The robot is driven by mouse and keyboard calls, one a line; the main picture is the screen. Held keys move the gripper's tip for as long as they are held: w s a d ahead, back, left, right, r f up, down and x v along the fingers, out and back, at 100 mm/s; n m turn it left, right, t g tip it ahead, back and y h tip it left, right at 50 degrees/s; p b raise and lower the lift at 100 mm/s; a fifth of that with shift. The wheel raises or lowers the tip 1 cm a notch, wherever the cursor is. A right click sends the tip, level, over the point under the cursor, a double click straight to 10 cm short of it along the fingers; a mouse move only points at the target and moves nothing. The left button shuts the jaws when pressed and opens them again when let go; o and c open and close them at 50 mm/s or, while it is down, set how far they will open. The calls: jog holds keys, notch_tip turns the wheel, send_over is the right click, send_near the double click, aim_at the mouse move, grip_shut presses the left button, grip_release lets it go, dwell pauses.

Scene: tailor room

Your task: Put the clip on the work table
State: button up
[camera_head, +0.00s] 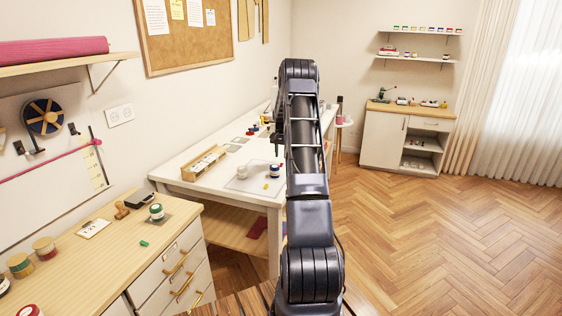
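The work table (206,187) is the long white table along the left wall, with a low wooden shelf beneath. I cannot pick out the clip for certain. A small green piece (144,243) lies on the wooden top of the drawer cabinet in front, and a small yellow piece (266,186) lies on the work table; both are too small to identify. My arm rises through the middle of the view and covers part of the work table's right side. My gripper (276,137) seems to show only as a dark part left of the arm, over the table; its fingers are not clear.
The drawer cabinet (108,250) at front left bears thread spools, a stamp and a card. A wooden box (203,162) and several small items stand on the work table. A white cabinet (384,140) stands at the back. The wooden floor (430,235) at right is clear.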

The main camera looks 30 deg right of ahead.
aim_at(281, 165)
jog(key=s+a+r+n, duration=0.1)
jog(key=s+a+r, duration=0.3)
jog(key=r, duration=0.6)
jog(key=s+a+r+n, duration=0.1)
jog(key=s+a+r, duration=0.3)
jog(key=r, duration=0.5)
jog(key=s+a+r+n+t, duration=0.2)
jog(key=s+a+r, duration=0.7)
jog(key=s+a, duration=0.3)
jog(key=s+a+r+n+t, duration=0.1)
jog(key=s+a+r, duration=0.15)
jog(key=s, duration=0.75)
jog(key=s+a+r+n, duration=0.15)
jog(key=s+a, duration=0.25)
jog(key=s, duration=0.5)
jog(key=s+a+f+n, duration=0.1)
jog(key=s+f, duration=0.2)
jog(key=s, duration=0.4)
jog(key=s+a+f+n+t, duration=0.1)
jog(key=s+a+f, duration=0.1)
jog(key=s, duration=0.6)
jog(key=shift+a+f, duration=0.2)
jog(key=shift+f, duration=0.35)
